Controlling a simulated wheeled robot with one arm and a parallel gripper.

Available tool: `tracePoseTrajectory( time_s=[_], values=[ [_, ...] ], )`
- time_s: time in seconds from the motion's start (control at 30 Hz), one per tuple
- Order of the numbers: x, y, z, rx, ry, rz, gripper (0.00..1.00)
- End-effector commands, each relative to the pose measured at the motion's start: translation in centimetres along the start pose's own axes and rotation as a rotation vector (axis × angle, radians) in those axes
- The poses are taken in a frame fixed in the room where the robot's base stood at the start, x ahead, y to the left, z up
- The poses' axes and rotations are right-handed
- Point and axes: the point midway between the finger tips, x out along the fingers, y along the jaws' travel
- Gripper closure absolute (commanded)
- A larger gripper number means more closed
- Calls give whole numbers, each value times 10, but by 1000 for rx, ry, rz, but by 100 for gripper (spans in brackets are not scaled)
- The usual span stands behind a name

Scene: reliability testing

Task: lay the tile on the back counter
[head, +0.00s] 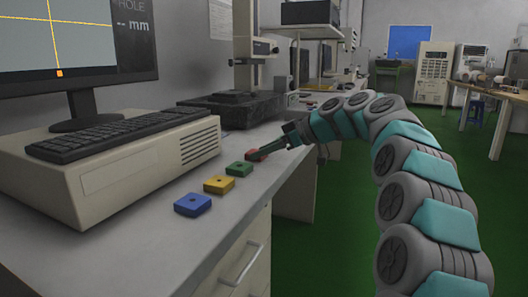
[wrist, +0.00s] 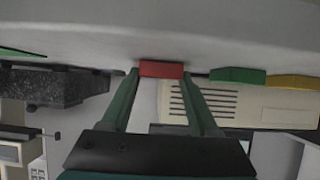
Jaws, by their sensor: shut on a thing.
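The red tile (head: 254,155) is at the far end of a row of tiles on the long grey counter (head: 150,235). My gripper (head: 264,153) reaches it from the right with its green fingers. In the wrist view, which looks upside down, the red tile (wrist: 161,69) sits between the two fingertips, one at each side, and my gripper (wrist: 161,74) is shut on it. I cannot tell whether the tile touches the counter or is slightly above it. A green tile (head: 239,169), a yellow tile (head: 219,185) and a blue tile (head: 193,205) lie nearer along the counter.
A beige computer case (head: 130,172) with a keyboard (head: 118,135) and monitor (head: 75,45) stands left of the tiles. A black granite block (head: 240,108) with a measuring stand lies beyond. The near front of the counter is clear. Another table (head: 490,92) stands far right.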

Motion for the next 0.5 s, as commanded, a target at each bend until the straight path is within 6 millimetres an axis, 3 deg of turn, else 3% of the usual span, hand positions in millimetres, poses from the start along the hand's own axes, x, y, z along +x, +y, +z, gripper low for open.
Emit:
tracePoseTrajectory(
  time_s=[0.13, 0.17, 0.4, 0.5],
  values=[
    [2, 0, 4, 0, 0, 0, 94],
    [1, 0, 2, 0, 0, 0, 35],
    [1, 0, 2, 1, 0, -1, 9],
    [1, 0, 2, 1, 0, -1, 9]
  ],
)
